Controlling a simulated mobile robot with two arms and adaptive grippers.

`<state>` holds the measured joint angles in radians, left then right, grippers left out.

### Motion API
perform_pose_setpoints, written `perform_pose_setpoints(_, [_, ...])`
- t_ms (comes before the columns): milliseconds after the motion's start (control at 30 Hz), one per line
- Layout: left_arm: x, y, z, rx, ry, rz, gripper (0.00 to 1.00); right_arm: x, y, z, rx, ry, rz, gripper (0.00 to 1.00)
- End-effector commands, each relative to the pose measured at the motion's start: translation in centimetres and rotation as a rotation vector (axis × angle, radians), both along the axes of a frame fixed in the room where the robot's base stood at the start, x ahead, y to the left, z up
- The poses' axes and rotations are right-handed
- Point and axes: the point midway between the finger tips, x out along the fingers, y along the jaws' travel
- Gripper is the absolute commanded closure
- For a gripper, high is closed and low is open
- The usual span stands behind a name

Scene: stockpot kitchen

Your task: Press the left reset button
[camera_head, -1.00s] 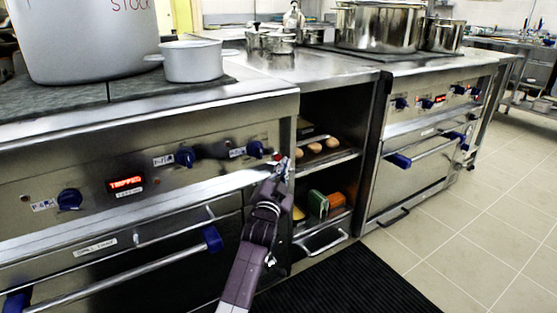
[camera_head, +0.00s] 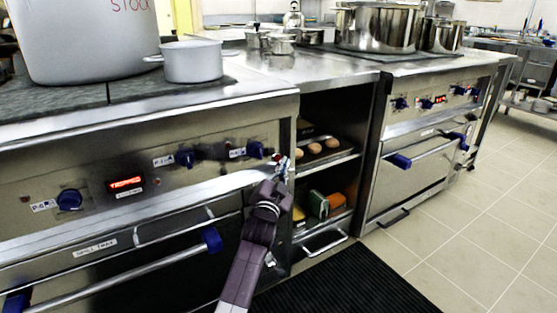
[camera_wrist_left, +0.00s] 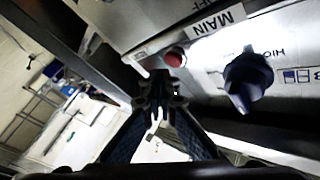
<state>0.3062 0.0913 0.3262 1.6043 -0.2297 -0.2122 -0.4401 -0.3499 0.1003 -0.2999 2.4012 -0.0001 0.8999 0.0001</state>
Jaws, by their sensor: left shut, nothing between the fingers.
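The left reset button (camera_head: 278,157) is a small red button at the right end of the left stove's (camera_head: 100,207) front panel, right of the last blue knob. In the left wrist view the red button (camera_wrist_left: 174,58) sits beside a "MAIN" label. My left gripper (camera_head: 281,169) is shut and empty, with its tips just below and close to the button. In the wrist view the shut tips (camera_wrist_left: 160,88) are just short of the button; I cannot tell whether they touch it. My right gripper is not in view.
A lit red display (camera_head: 126,184) on the left stove appears to read "TRIPPED". Blue knobs (camera_head: 184,158) stick out along the panel. Oven handles (camera_head: 130,276) run below. An open shelf bay (camera_head: 322,190) lies right of the button. A black mat (camera_head: 345,285) covers the floor.

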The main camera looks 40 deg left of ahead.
Motion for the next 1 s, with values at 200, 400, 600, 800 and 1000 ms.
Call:
perform_pose_setpoints(200, [0.00,-0.01,-0.02,0.000,0.000,0.000,1.00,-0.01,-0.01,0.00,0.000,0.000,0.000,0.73])
perform_pose_setpoints(400, [0.00,0.01,-0.01,0.000,0.000,0.000,1.00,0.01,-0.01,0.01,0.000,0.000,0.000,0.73])
perform_pose_setpoints(600, [0.18,0.47,0.13,0.000,0.000,0.000,1.00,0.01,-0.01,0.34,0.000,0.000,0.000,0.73])
perform_pose_setpoints(800, [0.33,0.80,0.04,-0.001,0.000,0.000,1.00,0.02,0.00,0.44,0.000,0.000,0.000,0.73])
perform_pose_setpoints(1000, [0.32,0.79,0.03,0.000,0.000,0.000,1.00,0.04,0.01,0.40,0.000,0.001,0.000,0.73])
